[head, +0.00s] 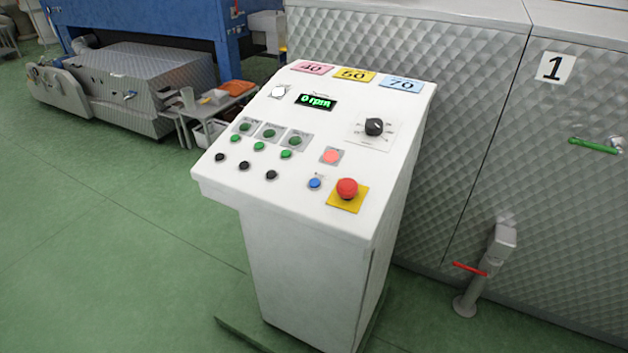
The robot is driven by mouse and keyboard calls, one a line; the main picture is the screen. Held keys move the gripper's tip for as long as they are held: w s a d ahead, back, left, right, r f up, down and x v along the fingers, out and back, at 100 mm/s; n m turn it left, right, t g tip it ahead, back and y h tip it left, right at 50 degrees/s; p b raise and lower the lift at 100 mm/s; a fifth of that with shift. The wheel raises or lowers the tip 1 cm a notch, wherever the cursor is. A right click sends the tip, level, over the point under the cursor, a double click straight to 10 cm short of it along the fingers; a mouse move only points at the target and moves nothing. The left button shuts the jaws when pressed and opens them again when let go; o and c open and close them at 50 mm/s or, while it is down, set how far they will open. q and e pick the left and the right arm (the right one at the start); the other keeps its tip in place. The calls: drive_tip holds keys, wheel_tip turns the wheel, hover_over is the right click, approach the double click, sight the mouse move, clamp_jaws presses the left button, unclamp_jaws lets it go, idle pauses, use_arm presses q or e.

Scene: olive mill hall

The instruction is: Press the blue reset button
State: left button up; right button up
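The blue reset button (314,183) is a small round button on the sloped white top of a control console (225,177). It sits left of the red mushroom button (347,188) on its yellow square plate, and below a lit pinkish-red square lamp (331,156). Nothing covers the blue button. Neither of my grippers shows in the head view.
The console also has a "0 rpm" display (316,102), a black rotary knob (374,127) and several green and black buttons. A quilted metal machine (440,110) stands close behind it at the right. Green floor (100,230) is clear at the left front.

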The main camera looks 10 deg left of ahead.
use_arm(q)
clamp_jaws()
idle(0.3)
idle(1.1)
